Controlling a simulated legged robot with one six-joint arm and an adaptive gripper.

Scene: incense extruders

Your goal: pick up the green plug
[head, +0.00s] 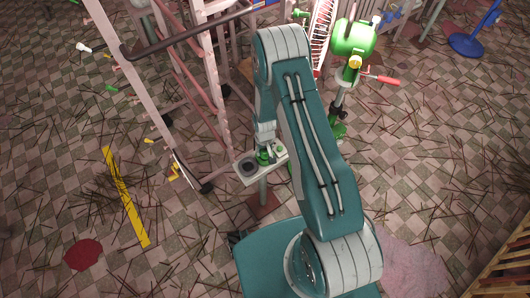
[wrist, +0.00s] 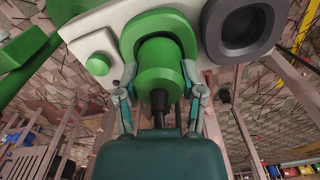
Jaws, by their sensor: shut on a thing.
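The green plug (wrist: 160,78) is a thick green cylinder in the wrist view, with a dark stem in its middle. It sits at a green ring (wrist: 130,36) on a white panel (wrist: 85,22); I cannot tell whether it is still seated in the ring. My gripper (wrist: 160,92) has one finger on each side of the plug and is shut on it. In the head view the plug (head: 263,157) is small on the white panel (head: 250,179), below the end of my arm, and my fingers are hard to make out.
A dark round socket (wrist: 240,25) and a small green button (wrist: 98,64) flank the plug on the panel. A pink frame rack (head: 205,70) stands close at left. A green machine with a red handle (head: 385,80) stands behind at right. Thin sticks litter the tiled floor.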

